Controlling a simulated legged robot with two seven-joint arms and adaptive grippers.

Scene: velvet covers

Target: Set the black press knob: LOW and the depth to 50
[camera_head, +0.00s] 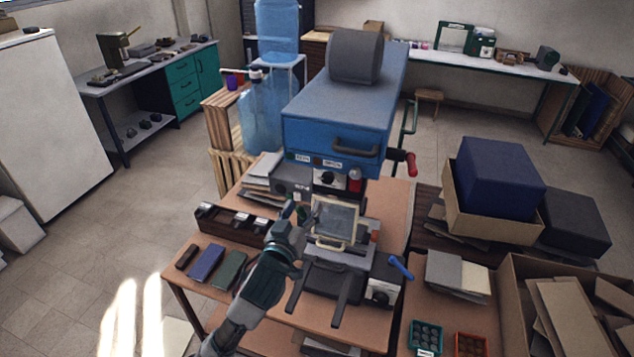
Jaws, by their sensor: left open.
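The blue press (340,112) stands on the wooden table. A black knob (327,180) sits on a white plate on its front, below small labels that are too small to read. A second dark knob (380,297) is on a white plate at the lower right of the press base. I cannot tell which of them sets the depth, nor read either setting. My left gripper (294,210) is open and empty, to the left of the clear framed plate (336,219), below and left of the upper knob, apart from it. My right gripper is not in view.
A red-handled lever (404,158) sticks out at the press's right and a blue lever (400,267) lower right. Several small covers (206,262) lie at the table's left, before a dark wooden rack (233,224). Boxes (493,213) crowd the right. Floor at left is clear.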

